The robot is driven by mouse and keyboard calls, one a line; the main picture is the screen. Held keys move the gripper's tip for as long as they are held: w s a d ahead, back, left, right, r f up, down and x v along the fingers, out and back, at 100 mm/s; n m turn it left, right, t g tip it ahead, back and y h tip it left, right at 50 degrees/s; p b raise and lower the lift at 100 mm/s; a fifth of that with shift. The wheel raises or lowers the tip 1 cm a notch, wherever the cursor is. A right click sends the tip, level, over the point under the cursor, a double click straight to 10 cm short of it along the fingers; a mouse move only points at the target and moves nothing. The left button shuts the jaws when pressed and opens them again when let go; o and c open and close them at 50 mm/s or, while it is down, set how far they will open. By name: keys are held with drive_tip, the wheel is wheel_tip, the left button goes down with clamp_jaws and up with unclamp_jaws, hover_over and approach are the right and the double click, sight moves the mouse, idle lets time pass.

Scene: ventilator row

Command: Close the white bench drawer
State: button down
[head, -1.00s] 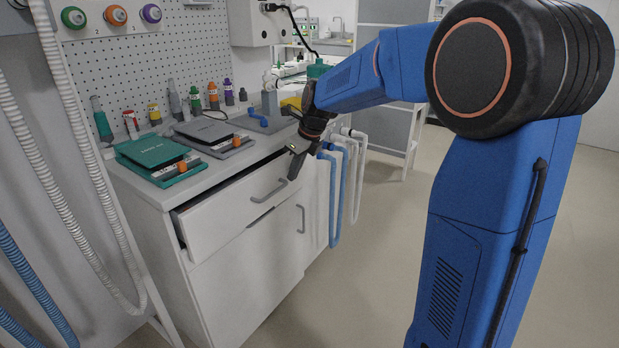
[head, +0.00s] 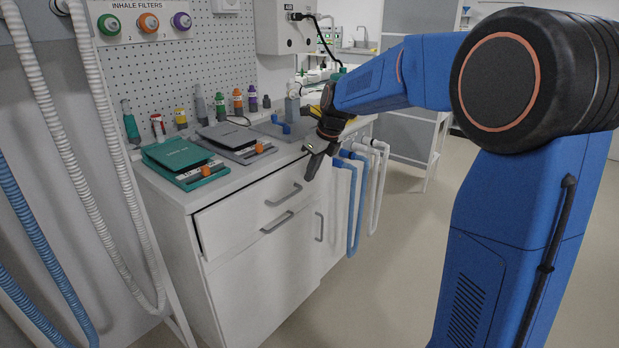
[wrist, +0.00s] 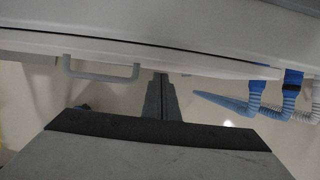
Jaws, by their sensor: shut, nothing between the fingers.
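The white bench drawer (head: 245,208) is the top front of the white bench, with a grey bar handle (head: 283,194). Its front sits close to the bench body, with a thin dark gap at its left edge; whether it is fully flush I cannot tell. My gripper (head: 312,168) is shut and empty, pointing down at the right end of the drawer front, just below the worktop edge. In the wrist view, my gripper's fingers (wrist: 161,92) are together beside the white front, right of the handle (wrist: 101,69). Contact with the front is not clear.
A second handle (head: 277,223) and a door handle (head: 319,227) stick out below. Blue hoses (head: 354,205) hang right of my gripper. A teal case (head: 180,162) and a grey case (head: 236,142) lie on the worktop. Floor in front is clear.

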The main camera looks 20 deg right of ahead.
drive_tip(key=v, duration=1.5)
drive_tip(key=t+y, duration=0.8)
drive_tip(key=t, duration=0.3)
approach(323, 170)
drive_tip(key=x, duration=0.6)
drive_tip(key=shift+w+a, duration=0.1)
drive_tip(key=shift+a, duration=0.15)
